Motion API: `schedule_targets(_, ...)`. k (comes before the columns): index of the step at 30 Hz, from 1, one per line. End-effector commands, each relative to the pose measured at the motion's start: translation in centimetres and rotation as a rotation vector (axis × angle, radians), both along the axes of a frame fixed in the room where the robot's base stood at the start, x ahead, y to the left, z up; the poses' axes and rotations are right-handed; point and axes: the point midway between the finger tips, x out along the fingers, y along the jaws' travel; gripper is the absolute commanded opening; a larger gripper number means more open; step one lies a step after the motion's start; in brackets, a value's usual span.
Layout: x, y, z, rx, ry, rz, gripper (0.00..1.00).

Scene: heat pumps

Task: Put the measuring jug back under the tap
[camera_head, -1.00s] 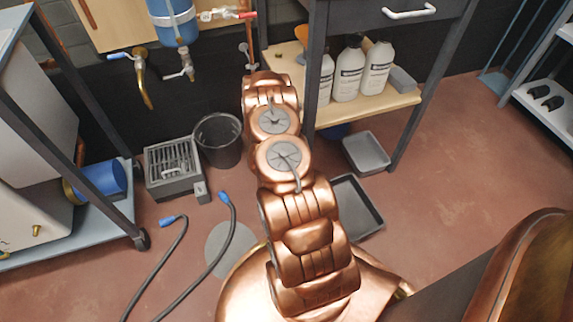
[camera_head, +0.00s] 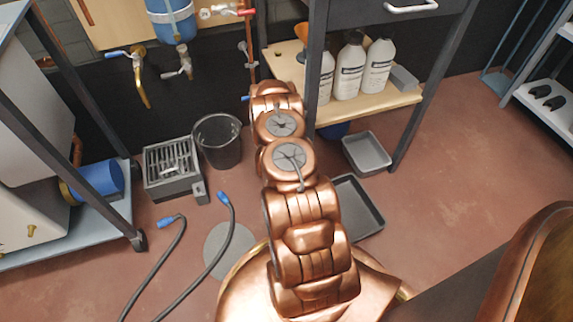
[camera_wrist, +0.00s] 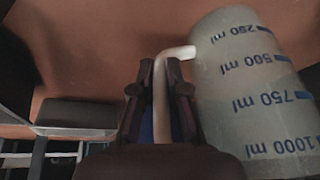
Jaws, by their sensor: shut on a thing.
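The measuring jug (camera_wrist: 250,90) is translucent grey-white with blue ml marks and fills the right of the wrist view. My gripper (camera_wrist: 160,82) is shut on its pale handle (camera_wrist: 162,95), with one dark finger on each side. In the head view my arm hides the gripper and the jug. A brass tap (camera_head: 141,82) with a blue lever is on the dark wall at upper left.
A grated grey box (camera_head: 172,165) and a dark bucket (camera_head: 217,142) stand on the floor below the taps. Two hoses (camera_head: 225,225) lie in front. A shelf with white bottles (camera_head: 348,72) and grey trays (camera_head: 367,153) are right of my arm.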

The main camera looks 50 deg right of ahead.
Motion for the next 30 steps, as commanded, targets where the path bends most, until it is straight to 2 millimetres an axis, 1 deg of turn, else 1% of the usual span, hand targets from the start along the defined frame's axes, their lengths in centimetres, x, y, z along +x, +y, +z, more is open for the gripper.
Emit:
schedule_targets(3, 0.0, 0.0, -0.2, 0.0, 0.0, 0.001, 0.0)
schedule_targets(4, 0.0, 0.0, -0.2, 0.0, 0.0, 0.001, 0.15)
schedule_targets(11, 0.0, 0.0, -0.2, 0.0, 0.0, 0.0, 0.39)
schedule_targets(23, 0.0, 0.0, 0.1, -0.001, 0.0, 0.0, 0.4)
schedule_targets(26, 0.0, 0.4, 1.1, 0.0, 0.001, 0.002, 0.4)
schedule_targets(30, -0.2, 1.1, 3.1, -0.001, 0.001, 0.002, 0.4)
